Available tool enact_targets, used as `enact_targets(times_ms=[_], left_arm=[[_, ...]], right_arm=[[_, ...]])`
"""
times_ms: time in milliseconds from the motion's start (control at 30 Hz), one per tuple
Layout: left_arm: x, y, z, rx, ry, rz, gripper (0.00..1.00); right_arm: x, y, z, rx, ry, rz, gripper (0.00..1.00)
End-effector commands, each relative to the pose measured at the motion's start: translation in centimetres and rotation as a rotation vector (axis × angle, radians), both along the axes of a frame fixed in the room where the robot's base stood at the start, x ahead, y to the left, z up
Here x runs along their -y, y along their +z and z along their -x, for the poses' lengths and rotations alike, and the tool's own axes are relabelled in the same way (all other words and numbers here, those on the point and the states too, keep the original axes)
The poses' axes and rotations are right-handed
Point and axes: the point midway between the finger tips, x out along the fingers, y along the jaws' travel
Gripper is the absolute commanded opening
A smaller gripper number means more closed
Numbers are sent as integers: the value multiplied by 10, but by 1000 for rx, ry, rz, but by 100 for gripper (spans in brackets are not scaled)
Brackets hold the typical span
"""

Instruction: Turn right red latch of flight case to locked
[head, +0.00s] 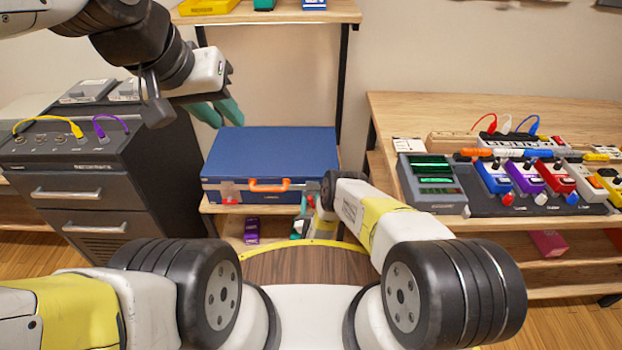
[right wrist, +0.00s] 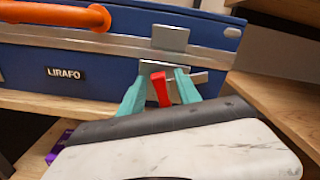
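The blue flight case (head: 272,160) lies closed on a wooden shelf, with an orange handle (head: 269,186) on its front. Its right red latch (right wrist: 161,89) stands nearly upright, slightly tilted, below a metal plate in the right wrist view. My right gripper (right wrist: 160,92) has its green fingertips on either side of this latch. A gap shows at the left finger; the right finger is close to the latch, and contact is unclear. The left red latch (head: 229,192) shows in the head view. My left gripper (head: 219,111) hangs above the case's left back, empty, its green fingers apart.
A dark drawer cabinet (head: 90,170) with cables stands left of the case. A wooden table (head: 400,108) with pedals and a green-screen device (head: 433,182) stands right. A purple object (head: 251,230) sits on the lower shelf. The space above the case is mostly clear.

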Motion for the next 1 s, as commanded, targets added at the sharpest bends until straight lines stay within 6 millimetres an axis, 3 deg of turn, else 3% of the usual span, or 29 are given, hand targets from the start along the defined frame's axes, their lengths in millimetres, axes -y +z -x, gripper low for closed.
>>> enact_targets(times_ms=[233, 433, 1000], left_arm=[[0, 0, 0, 0, 0, 0, 27], [0, 0, 0, 0, 0, 0, 27], [0, 0, 0, 0, 0, 0, 27]], right_arm=[[0, 0, -1, -1, 0, 0, 40], [0, 0, -1, -1, 0, 0, 0], [-1, -2, 0, -3, -3, 109, 0]])
